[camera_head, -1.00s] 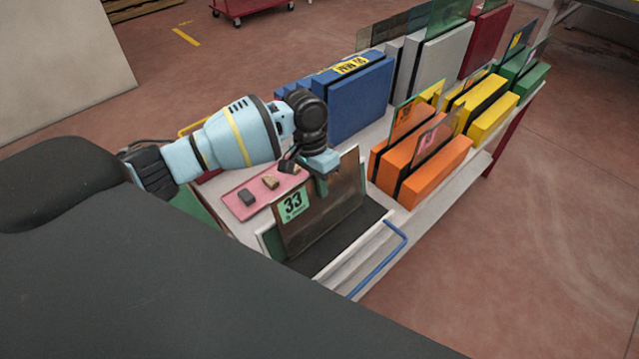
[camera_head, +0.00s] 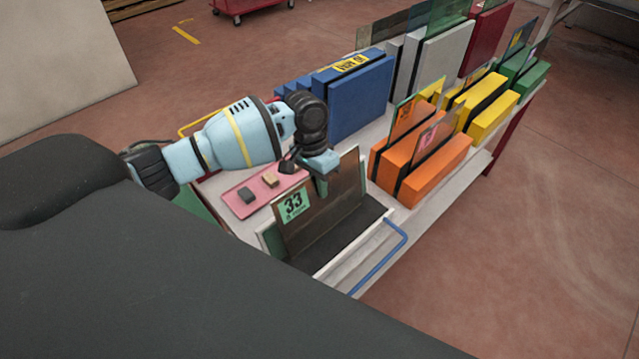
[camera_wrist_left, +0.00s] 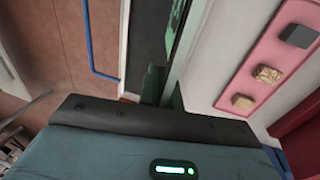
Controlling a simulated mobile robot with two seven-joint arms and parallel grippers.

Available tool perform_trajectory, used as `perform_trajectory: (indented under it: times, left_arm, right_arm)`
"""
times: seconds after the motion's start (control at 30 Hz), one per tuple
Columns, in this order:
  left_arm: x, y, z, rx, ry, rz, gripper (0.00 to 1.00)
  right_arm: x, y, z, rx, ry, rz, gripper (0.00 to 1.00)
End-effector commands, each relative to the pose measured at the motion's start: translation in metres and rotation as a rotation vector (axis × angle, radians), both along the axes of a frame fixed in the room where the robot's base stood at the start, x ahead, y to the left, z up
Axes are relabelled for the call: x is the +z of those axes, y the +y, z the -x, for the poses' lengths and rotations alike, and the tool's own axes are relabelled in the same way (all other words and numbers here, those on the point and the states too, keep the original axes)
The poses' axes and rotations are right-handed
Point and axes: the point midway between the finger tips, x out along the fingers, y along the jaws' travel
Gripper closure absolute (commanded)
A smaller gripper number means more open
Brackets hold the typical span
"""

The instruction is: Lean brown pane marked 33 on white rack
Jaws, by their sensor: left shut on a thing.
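The brown pane (camera_head: 325,215) marked 33 on a green label stands tilted in a white-framed holder with a black bed (camera_head: 345,240) at the near end of the table. My left gripper (camera_head: 321,180) is shut on the pane's top edge. In the left wrist view, its fingers (camera_wrist_left: 163,84) close on the pane, seen nearly edge-on. The white rack (camera_head: 445,60) stands at the back, between the blue and red racks, with a greenish pane and darker panes at it. My right gripper is not in view.
A pink tray (camera_head: 240,205) with small blocks lies left of the pane. A blue rack (camera_head: 360,95) stands behind it. Orange (camera_head: 435,170), yellow (camera_head: 492,115) and green racks line the right side. A blue handle (camera_head: 385,262) sticks out at the front.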

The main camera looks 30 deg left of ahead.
Motion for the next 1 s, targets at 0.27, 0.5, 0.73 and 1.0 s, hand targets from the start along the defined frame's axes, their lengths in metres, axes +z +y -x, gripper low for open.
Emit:
perform_trajectory:
  times: [0.27,0.5,0.73,1.0]
  left_arm:
    - [0.001,0.002,-0.001,0.003,-0.005,-0.003,0.69]
    - [0.0,0.005,-0.002,0.007,-0.005,-0.008,0.69]
    - [-0.002,0.006,-0.001,0.008,0.001,-0.012,0.69]
    - [0.026,0.01,-0.004,0.008,-0.006,-0.01,0.69]
  right_arm:
    - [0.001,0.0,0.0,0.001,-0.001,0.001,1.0]
    - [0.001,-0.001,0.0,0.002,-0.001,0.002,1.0]
    - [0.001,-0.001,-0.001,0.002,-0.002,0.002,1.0]
    - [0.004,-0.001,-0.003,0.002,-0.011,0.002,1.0]
